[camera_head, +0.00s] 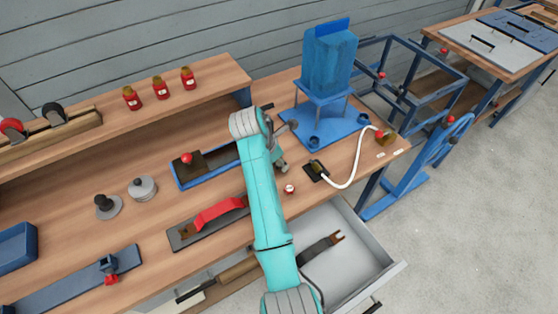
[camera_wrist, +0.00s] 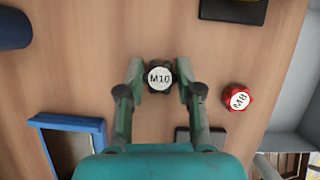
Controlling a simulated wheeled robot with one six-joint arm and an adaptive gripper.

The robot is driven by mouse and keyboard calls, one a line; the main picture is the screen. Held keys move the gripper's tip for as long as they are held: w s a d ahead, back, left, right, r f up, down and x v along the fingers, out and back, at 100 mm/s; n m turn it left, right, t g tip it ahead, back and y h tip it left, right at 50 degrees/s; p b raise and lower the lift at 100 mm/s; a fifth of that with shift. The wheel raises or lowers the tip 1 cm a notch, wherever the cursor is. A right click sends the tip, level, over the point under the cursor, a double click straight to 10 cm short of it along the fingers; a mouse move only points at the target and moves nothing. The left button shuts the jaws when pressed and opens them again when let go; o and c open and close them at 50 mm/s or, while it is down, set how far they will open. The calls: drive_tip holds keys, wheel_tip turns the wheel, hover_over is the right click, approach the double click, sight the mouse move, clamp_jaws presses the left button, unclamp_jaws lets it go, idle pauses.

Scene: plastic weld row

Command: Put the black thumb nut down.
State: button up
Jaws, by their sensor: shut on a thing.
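The black thumb nut (camera_wrist: 160,80) has a white top marked M10. In the wrist view it sits between the two fingertips of my gripper (camera_wrist: 160,72), which is shut on it. The wood bench top shows below the nut; I cannot tell whether the nut touches it. In the head view my arm hides the nut, and only a bit of my gripper (camera_head: 281,165) shows beside the arm. A red nut marked M8 (camera_wrist: 238,97) stands on the bench to the right of my gripper, and it also shows in the head view (camera_head: 289,189).
A blue tray (camera_head: 207,168) with a red knob lies left of my arm. A red-handled tool (camera_head: 217,212) lies nearer the front. A blue stand (camera_head: 330,125) with a blue tank is behind, right. A black pad (camera_head: 316,171) is near the M8 nut. A drawer (camera_head: 372,262) stands open in front.

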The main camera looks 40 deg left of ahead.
drive_tip(key=shift+f, duration=0.15)
drive_tip(key=o, duration=1.1)
